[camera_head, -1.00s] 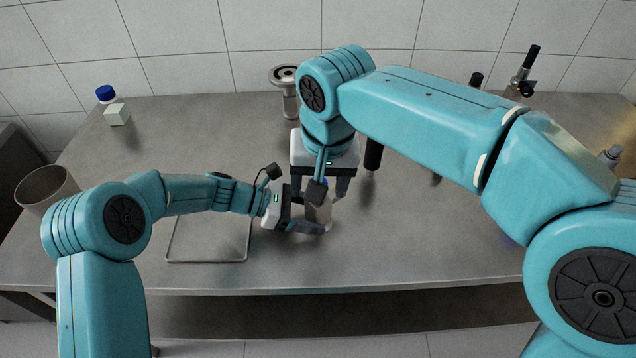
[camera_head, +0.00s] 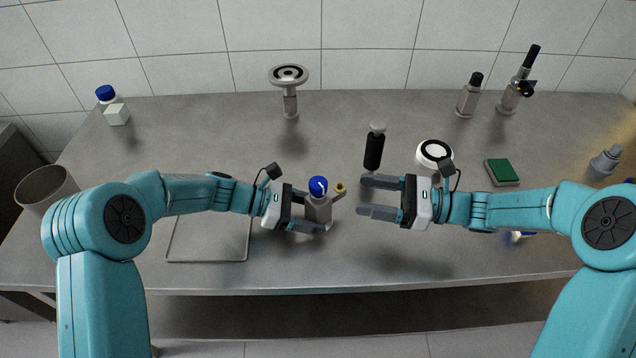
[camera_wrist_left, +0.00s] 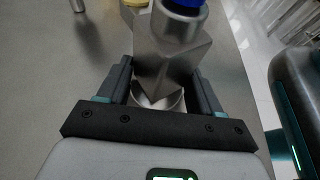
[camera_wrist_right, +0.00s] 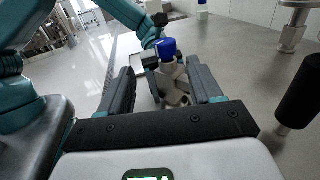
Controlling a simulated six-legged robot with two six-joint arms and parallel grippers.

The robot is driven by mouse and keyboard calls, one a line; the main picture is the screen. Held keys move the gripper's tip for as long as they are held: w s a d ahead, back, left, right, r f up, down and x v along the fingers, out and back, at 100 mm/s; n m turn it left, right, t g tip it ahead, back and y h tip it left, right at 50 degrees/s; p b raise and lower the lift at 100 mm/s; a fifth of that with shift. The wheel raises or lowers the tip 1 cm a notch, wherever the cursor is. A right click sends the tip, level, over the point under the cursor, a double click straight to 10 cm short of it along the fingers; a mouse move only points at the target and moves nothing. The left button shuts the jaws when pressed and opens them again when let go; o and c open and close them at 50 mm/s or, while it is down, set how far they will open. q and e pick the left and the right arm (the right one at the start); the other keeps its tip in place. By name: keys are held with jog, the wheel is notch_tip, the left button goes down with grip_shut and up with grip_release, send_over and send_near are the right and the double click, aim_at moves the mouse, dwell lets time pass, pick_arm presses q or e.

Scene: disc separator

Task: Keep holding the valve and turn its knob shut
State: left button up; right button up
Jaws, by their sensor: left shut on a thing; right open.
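The valve (camera_head: 319,209) is a grey metal body with a blue knob (camera_head: 318,186) on top and a yellowish port (camera_head: 340,188) on its right side. It stands upright at the middle of the table. My left gripper (camera_head: 312,213) is shut on the valve body from the left; the body sits between its fingers in the left wrist view (camera_wrist_left: 165,65). My right gripper (camera_head: 372,196) is open and empty, to the right of the valve and apart from it. In the right wrist view, the blue knob (camera_wrist_right: 166,48) shows beyond and between the open fingers.
A black cylinder with a pale cap (camera_head: 374,148) stands close behind my right gripper. A white round object (camera_head: 434,152) and a green pad (camera_head: 502,171) lie to the right. The table's front middle is clear.

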aim_at(318, 182)
jog(key=shift+t, duration=0.3)
jog(key=x, duration=1.1)
jog(key=shift+w+f, duration=0.25)
jog(key=shift+f, duration=0.05)
jog(key=c, duration=1)
jog(key=shift+o, duration=0.2)
